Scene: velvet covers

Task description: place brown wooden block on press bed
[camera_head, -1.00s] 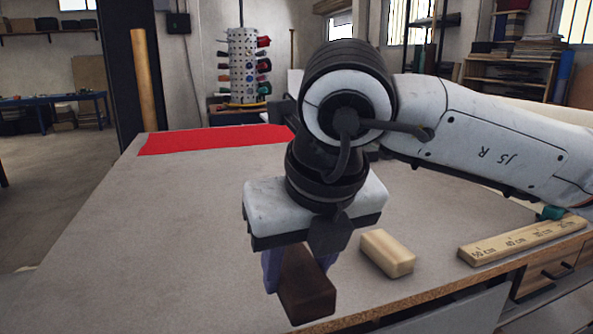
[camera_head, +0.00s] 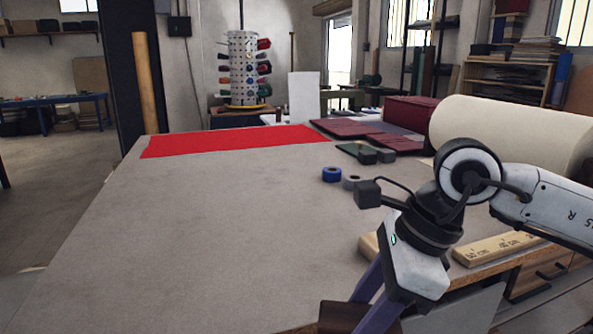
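The dark brown wooden block (camera_head: 340,317) is at the bottom edge of the head view, partly cut off by the frame. My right gripper (camera_head: 370,302) has its purple fingers around the block and appears shut on it. The gripper is tilted, with its fingers pointing down and left, near the table's front edge. One finger covers part of the block. I cannot make out a press bed in this view. My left gripper is not in view.
A pale wooden block (camera_head: 368,246) is partly hidden behind my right gripper. A wooden ruler bar (camera_head: 490,247) lies at the right edge. Blue tape (camera_head: 332,174), red cloth (camera_head: 235,141) and a large cream roll (camera_head: 510,128) lie farther back. The table's left and middle are clear.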

